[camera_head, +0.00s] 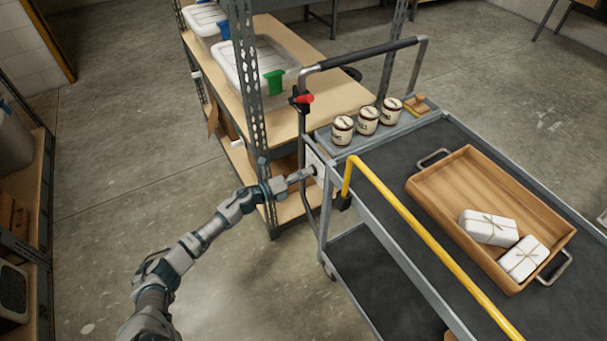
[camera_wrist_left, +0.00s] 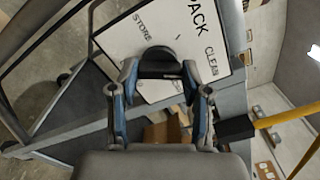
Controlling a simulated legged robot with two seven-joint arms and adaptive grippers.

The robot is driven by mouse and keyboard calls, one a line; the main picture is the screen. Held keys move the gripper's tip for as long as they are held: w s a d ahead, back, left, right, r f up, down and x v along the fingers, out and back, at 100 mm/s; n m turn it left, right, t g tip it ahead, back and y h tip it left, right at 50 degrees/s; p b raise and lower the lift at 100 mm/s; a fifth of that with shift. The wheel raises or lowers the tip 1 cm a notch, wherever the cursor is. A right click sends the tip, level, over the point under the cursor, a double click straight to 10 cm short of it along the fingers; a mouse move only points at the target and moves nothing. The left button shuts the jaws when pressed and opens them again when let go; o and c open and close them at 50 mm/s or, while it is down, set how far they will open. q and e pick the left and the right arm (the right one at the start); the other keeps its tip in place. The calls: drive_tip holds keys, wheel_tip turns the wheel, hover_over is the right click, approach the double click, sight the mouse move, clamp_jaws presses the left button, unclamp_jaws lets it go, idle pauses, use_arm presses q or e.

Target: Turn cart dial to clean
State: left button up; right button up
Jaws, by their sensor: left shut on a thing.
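The white dial panel (camera_wrist_left: 122,42) is on the end of the cart (camera_head: 335,172). In the left wrist view it carries the printed words STORE, PACK and CLEAN around a black dial knob (camera_wrist_left: 160,60). My left gripper (camera_wrist_left: 160,75) is shut on the knob, with one finger on each side of it. In the head view my left gripper (camera_head: 312,173) reaches the panel from the left and hides the knob. I cannot tell which word the knob points at. My right gripper is not in view.
The cart's top holds several jars (camera_head: 367,121), a wooden stamp (camera_head: 417,104) and a wooden tray (camera_head: 445,188) with two white parcels. A yellow rail (camera_head: 430,245) runs along the near side. A shelf rack (camera_head: 245,75) with lidded boxes stands close behind my left forearm.

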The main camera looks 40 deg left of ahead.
use_arm(q)
drive_tip(key=shift+s+d+f, duration=0.15)
drive_tip(key=shift+d+f, duration=0.15)
drive_tip(key=shift+f, duration=0.25)
drive_tip(key=o, duration=1.2)
drive_tip(key=shift+c, duration=0.2)
drive_tip(key=shift+r, duration=0.2)
drive_tip(key=shift+a, duration=0.1)
drive_tip(key=v, duration=1.1)
drive_tip(key=shift+s+a, duration=0.2)
drive_tip(key=shift+s, duration=0.1)
drive_tip(key=shift+f, duration=0.1)
